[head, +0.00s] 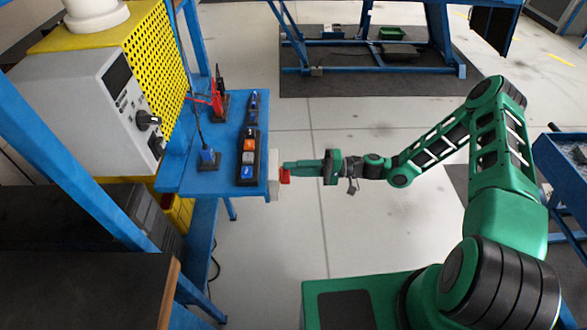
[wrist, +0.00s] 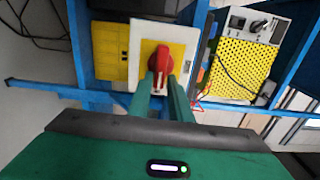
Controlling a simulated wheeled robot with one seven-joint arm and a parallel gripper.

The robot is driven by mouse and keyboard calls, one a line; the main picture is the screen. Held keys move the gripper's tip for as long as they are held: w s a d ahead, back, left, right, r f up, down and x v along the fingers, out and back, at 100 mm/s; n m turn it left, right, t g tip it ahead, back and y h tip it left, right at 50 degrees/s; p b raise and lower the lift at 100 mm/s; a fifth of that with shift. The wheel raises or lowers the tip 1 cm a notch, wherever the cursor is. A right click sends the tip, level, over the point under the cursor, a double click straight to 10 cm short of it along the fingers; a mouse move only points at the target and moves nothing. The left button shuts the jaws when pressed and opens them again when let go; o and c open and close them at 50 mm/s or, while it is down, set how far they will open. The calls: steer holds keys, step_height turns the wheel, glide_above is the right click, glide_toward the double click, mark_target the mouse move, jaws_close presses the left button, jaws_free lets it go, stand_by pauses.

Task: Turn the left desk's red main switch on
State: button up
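The red main switch (wrist: 159,60) is a rotary knob on a pale square plate (wrist: 136,38), with a yellow panel behind it in the wrist view. Its handle points down towards my gripper, tilted slightly. In the head view the red switch (head: 285,176) stands out from a white box (head: 273,178) at the right edge of the left blue desk (head: 215,181). My gripper (head: 291,169) reaches it from the right. In the wrist view the two green fingers of my gripper (wrist: 161,82) lie either side of the handle's lower end. Whether both press on it is unclear.
A grey instrument (head: 95,95) stands at the left beside a yellow perforated panel (head: 150,60). The floor below my arm is clear.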

steer(key=d, duration=1)
steer(key=shift+d, duration=0.4)
steer(key=shift+s, duration=0.15)
steer(key=s+d+r+g+h, duration=0.2)
steer(key=s+d+r+h, duration=0.45)
steer(key=d, duration=0.25)
steer(key=s+d+r+g+h, duration=0.1)
steer(key=s+d+r+h, duration=0.4)
steer(key=d+r+h, duration=0.3)
steer(key=s+d+r+m+t+h, duration=0.1)
steer(key=s+d+r+m, duration=0.2)
steer(key=s+r, duration=0.3)
steer(key=s+d+r+m+t+h, duration=0.1)
steer(key=s+d+r, duration=0.4)
steer(key=s, duration=0.7)
step_height(320, 180, up, 3)
steer(key=shift+s+f+m+h, duration=0.2)
steer(key=shift+s+m+h, duration=0.15)
steer(key=shift+m+h, duration=0.45)
steer(key=shift+s, duration=0.1)
